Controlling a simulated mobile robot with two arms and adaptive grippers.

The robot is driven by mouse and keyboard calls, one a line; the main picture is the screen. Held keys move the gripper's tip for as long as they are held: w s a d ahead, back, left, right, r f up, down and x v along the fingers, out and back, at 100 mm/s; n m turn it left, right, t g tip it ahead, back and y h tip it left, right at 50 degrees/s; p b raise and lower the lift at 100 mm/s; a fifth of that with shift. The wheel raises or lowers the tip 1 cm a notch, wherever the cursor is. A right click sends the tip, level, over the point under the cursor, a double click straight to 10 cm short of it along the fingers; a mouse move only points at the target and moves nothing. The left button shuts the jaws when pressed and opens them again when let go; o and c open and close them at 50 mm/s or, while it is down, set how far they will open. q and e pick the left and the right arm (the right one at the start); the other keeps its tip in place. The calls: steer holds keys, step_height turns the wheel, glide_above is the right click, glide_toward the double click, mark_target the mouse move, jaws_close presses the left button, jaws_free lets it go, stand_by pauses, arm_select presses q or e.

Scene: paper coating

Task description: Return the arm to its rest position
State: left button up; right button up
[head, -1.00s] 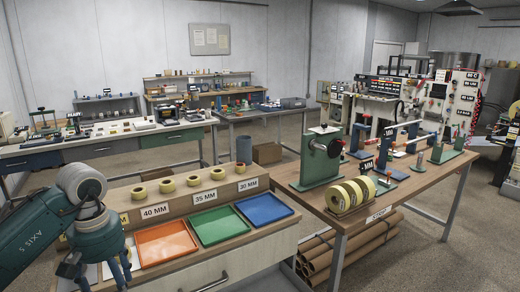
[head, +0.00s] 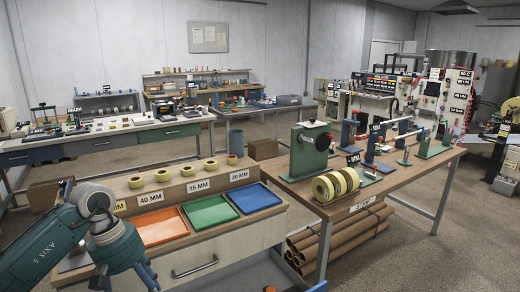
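My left arm (head: 45,250) comes in from the lower left. Its gripper (head: 125,278) points down in front of the bench with the trays, left of the orange tray (head: 160,226). Its fingers look spread, with nothing visible between them, though the fingertips lie near the lower picture edge. My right arm and gripper are not in view.
A green tray (head: 209,211) and a blue tray (head: 256,198) lie beside the orange one. Several tape rolls (head: 163,175) stand on the shelf behind. A drawer (head: 275,276) below stands open. The right table (head: 395,185) carries yellow rolls (head: 336,183) and a green stand (head: 308,150).

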arm_select(q)
steer(key=w+d+f+n+t+h, duration=0.2)
steer(key=w+d+f+n+h, duration=0.15)
steer(key=d+n+h, duration=0.45)
steer(key=w+d+f+n+t+h, duration=0.2)
steer(key=d+f+n+h, duration=0.25)
steer(key=d+n, duration=0.55)
steer(key=w+a+f+n+t+y, duration=0.1)
steer(key=a+f+n+t+y, duration=0.35)
steer(key=f+n, duration=0.6)
steer(key=a+f+n+t+y, duration=0.3)
steer(key=a+f+n+t, duration=0.15)
steer(key=f+n, duration=0.65)
steer(key=s+a+f+n+g+y, duration=0.2)
steer(key=s+a+f+n+y, duration=0.1)
steer(key=s+f+n, duration=0.55)
steer(key=s+a+f+n+g+y, duration=0.2)
steer(key=s+a+f+n+y, duration=0.3)
steer(key=s+f, duration=0.65)
steer(key=s+f+n+g, duration=0.3)
steer(key=s+f+n, duration=0.2)
steer(key=s, duration=1)
steer(key=s+d+f+n+g, duration=0.1)
steer(key=s+f+n+g, duration=0.3)
steer(key=s, duration=1.2)
step_height(320, 180, down, 4)
steer(key=shift+s+d+r+n, duration=0.15)
steer(key=shift+d+r+n, duration=0.1)
steer(key=shift+n, duration=0.25)
